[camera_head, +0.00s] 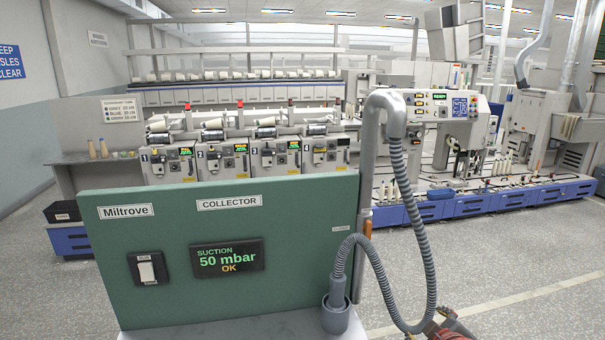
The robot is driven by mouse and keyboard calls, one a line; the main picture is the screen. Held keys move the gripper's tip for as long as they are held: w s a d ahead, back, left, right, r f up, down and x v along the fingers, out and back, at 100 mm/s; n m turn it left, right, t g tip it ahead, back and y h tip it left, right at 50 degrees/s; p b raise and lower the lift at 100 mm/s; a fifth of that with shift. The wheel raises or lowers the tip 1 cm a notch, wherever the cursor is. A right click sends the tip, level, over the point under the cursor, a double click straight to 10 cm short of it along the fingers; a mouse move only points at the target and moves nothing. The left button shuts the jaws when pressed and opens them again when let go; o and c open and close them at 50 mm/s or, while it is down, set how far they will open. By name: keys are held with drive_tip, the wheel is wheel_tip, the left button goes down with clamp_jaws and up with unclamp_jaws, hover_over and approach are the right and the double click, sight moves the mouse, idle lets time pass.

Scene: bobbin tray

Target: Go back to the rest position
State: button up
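My gripper is not clearly in view, so its pose and fingers cannot be seen. A green collector cabinet (170,235) stands close in front of me. Its display (228,257) reads "SUCTION 50 mbar OK".
A row of winding units (255,155) with lit displays stands behind the cabinet. A larger machine with a "READY" screen (440,105) and a blue-fronted bench (520,195) stand at the back right. Grey floor (530,285) is free at the right.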

drive_tip(key=s+a+r+m+g+p, duration=0.1)
drive_tip(key=s+a+m+g, duration=0.25)
drive_tip(key=s, duration=0.65)
drive_tip(key=s+a+r+m+g+p, duration=0.1)
drive_tip(key=s+a+m+g, duration=0.15)
drive_tip(key=s+m, duration=0.45)
drive_tip(key=s+a+r+n+t+y+p, duration=0.1)
drive_tip(key=s+a+r+n+y, duration=0.1)
drive_tip(key=s+a+r, duration=0.3)
wheel_tip(320, 180, up, 2)
drive_tip(key=shift+s+n, duration=0.35)
drive_tip(key=shift+s, duration=0.35)
drive_tip(key=shift+a, duration=0.1)
